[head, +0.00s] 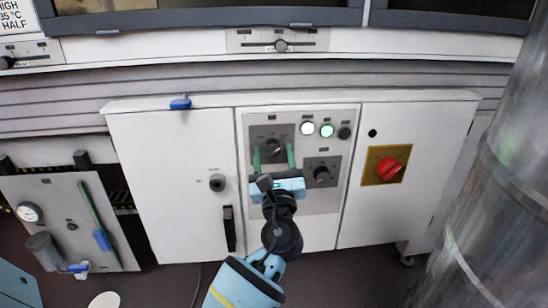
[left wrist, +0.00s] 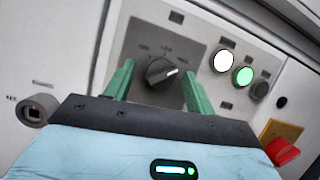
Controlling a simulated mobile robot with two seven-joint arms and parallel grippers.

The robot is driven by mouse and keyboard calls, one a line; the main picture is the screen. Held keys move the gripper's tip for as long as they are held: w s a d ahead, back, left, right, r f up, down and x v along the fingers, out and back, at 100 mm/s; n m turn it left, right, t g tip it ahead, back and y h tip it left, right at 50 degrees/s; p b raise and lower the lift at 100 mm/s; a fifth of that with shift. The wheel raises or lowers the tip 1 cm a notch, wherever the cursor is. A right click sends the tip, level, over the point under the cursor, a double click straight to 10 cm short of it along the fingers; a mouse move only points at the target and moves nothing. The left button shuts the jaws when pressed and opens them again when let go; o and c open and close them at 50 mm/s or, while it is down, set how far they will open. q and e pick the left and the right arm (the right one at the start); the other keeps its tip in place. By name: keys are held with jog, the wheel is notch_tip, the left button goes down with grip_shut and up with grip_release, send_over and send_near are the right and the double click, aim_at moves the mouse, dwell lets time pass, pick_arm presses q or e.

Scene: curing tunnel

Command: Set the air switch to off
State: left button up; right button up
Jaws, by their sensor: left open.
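A dark rotary switch (head: 272,147) sits on a grey plate in the upper part of the middle cabinet panel. It also shows in the left wrist view (left wrist: 161,73), where its pale pointer mark points to the right and slightly up. Position labels ring it, too small to read, so I cannot confirm which one says off. My left gripper (head: 273,157) is open, its two green fingers on either side of the switch, apart from it in the left wrist view (left wrist: 157,85). My right gripper is not in view.
A second dark knob (head: 322,174) sits lower right on the same panel. White (head: 308,128) and green (head: 327,130) lit buttons and a dark button (head: 344,133) are above it. A red switch (head: 388,169) is on the right door. A grey pipe (head: 500,190) stands at the right.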

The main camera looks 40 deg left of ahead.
pick_arm(q)
jog(key=c, duration=1)
jog(key=shift+o, duration=0.2)
